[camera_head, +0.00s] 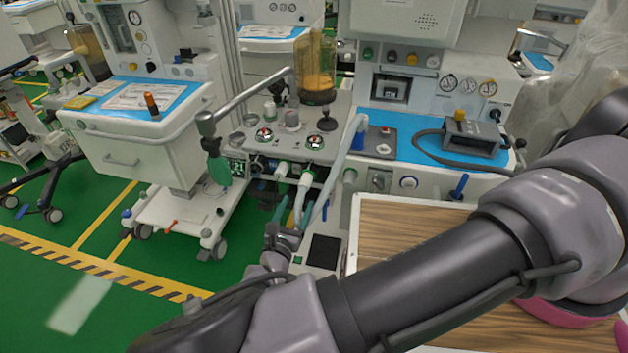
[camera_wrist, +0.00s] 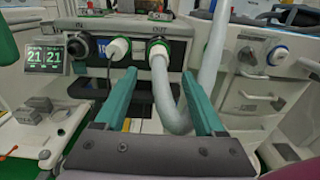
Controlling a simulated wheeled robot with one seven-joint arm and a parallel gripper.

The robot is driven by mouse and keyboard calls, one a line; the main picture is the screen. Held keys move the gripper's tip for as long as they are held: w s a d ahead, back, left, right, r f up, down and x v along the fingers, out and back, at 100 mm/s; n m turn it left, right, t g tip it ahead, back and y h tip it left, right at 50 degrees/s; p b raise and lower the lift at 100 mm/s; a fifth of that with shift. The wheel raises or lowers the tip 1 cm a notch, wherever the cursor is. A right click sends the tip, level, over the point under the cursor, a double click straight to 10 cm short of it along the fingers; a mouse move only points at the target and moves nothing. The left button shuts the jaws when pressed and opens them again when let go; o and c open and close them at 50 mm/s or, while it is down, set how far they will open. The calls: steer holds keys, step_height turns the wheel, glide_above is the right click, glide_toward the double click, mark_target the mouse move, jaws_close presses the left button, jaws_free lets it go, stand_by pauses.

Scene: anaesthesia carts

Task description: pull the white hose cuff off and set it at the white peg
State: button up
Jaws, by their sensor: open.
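Two white cuffs sit on green-ringed ports of the machine's dark front panel. The left cuff (camera_wrist: 118,48) and the right cuff (camera_wrist: 158,50) show in the wrist view; in the head view they are the left cuff (camera_head: 281,171) and the right cuff (camera_head: 305,179). A grey hose (camera_wrist: 172,112) runs down from the right cuff and bends up to the right. My gripper (camera_wrist: 159,76) is open, with teal fingers spread below and around the line of the right cuff, holding nothing. It also shows in the head view (camera_head: 289,212). I cannot clearly pick out the white peg.
A bare black port (camera_wrist: 78,46) is left of the cuffs, beside a display (camera_wrist: 45,60). A grey bar (camera_head: 245,97) reaches over the machine top. A wood-topped surface (camera_head: 395,232) lies under my arm. A white cart (camera_head: 140,150) stands left; green floor is free in front.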

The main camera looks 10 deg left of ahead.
mark_target(303, 189)
steer(key=shift+f+y, duration=0.1)
steer(key=shift+y, duration=0.2)
steer(key=shift+w+d, duration=0.2)
steer(key=shift+w, duration=2.05)
steer(key=shift+w+d, duration=0.15)
steer(key=shift+w, duration=2.05)
jaws_close()
steer(key=shift+s+a, duration=0.15)
steer(key=shift+s, duration=1.35)
steer(key=shift+s+a, duration=0.1)
steer(key=shift+s, duration=1.4)
